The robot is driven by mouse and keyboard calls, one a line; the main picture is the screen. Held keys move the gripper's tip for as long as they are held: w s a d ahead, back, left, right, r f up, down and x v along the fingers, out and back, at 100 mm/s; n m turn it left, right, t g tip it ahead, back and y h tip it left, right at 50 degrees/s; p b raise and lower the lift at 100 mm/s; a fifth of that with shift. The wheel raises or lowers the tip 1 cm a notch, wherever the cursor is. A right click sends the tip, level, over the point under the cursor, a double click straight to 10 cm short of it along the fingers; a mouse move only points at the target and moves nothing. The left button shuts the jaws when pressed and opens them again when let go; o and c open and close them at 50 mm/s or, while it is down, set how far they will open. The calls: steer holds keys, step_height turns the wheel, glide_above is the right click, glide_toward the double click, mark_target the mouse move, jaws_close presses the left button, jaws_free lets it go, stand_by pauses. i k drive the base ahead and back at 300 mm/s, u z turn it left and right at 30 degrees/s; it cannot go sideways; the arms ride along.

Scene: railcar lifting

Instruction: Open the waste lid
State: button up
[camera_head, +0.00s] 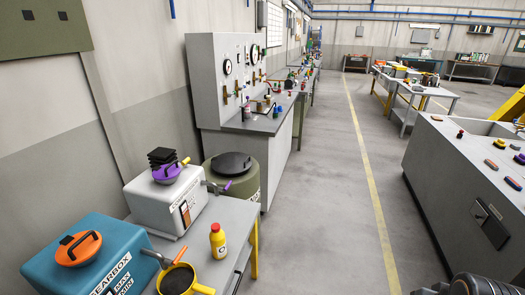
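A squat green drum (248,183) stands on the floor between the near table and the grey gauge console. A round black lid (231,163) with a raised part on top lies flat on the drum and looks closed. The drum carries pale lettering that is too small to read, so I cannot confirm it says waste. The near table and white box hide its lower left part. Dark parts of my own arm show at the bottom right corner, far from the drum. My gripper's fingers are not in view.
The near table (226,218) holds a teal gearbox box (85,257), a white box (165,200) with a purple lid, a yellow bottle (218,241) and a yellow funnel (177,281). A grey control desk (445,190) stands at right. The aisle floor (315,200) between is clear.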

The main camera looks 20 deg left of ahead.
mark_target(229, 163)
steer(key=i, duration=2.05)
steer(key=u, duration=0.75)
steer(key=i, duration=1.05)
steer(key=u, duration=1.75)
steer(key=i, duration=0.7)
steer(key=u, duration=0.6)
